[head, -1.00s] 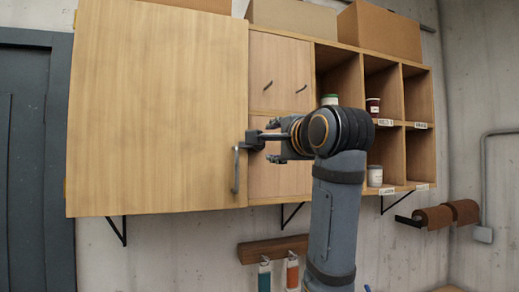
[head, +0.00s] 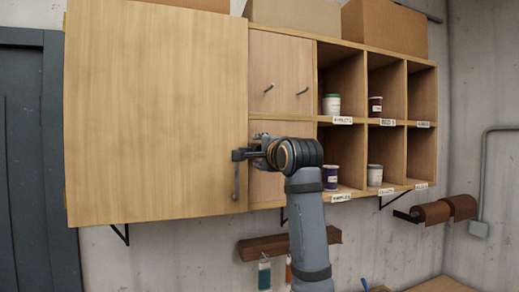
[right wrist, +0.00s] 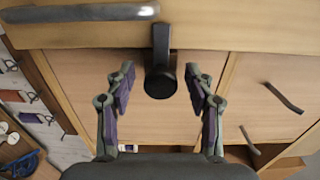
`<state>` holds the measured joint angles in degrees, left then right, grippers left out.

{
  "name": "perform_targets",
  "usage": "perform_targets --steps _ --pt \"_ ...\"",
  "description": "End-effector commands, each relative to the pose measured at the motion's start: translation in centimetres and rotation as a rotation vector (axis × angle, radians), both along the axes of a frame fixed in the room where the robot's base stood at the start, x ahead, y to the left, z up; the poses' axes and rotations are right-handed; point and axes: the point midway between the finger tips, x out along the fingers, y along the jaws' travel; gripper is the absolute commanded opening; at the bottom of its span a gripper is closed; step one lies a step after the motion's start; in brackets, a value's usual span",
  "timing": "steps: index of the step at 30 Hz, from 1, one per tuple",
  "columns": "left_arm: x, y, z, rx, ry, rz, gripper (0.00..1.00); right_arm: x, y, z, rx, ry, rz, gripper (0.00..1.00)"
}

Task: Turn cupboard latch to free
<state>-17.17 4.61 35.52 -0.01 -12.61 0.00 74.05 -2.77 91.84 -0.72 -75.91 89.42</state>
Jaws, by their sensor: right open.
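The cupboard door (head: 160,110) is a large pale wooden panel, with a grey bar handle (head: 237,182) near its lower right edge. The dark cupboard latch (head: 239,155) sits at that edge, just above the handle. In the right wrist view the latch (right wrist: 161,75) shows as a black arm with a rounded end. My right gripper (head: 256,151) is at the latch, partly hiding it. In the right wrist view the gripper (right wrist: 158,88) is open, its fingers on either side of the latch's rounded end with visible gaps. My left gripper is in neither view.
Small drawers or doors with dark pulls (head: 269,87) lie right of the cupboard door. Open cubbies hold jars, such as a green-lidded one (head: 331,104). A wooden rail (head: 272,246) with hanging tools is below. Brown rolls (head: 432,213) hang at right.

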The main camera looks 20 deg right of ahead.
Motion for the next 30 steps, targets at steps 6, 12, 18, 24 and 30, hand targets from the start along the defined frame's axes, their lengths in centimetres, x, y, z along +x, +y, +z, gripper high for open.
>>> perform_targets --steps 6,12,18,24,30 --pt "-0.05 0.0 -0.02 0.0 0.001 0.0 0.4 -0.03 -0.01 0.01 0.0 0.0 0.0 0.31" --pt "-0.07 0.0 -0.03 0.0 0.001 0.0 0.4 -0.04 -0.02 0.0 0.0 0.0 0.0 0.04" --pt "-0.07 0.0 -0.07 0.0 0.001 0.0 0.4 -0.04 -0.02 -0.02 -0.008 0.0 0.0 0.0" --pt "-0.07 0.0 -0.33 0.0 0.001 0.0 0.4 -0.04 -0.02 -0.07 -0.069 -0.002 0.0 0.0" --pt "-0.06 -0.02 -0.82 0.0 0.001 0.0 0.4 -0.04 -0.03 -0.14 -0.207 -0.007 -0.001 0.0"
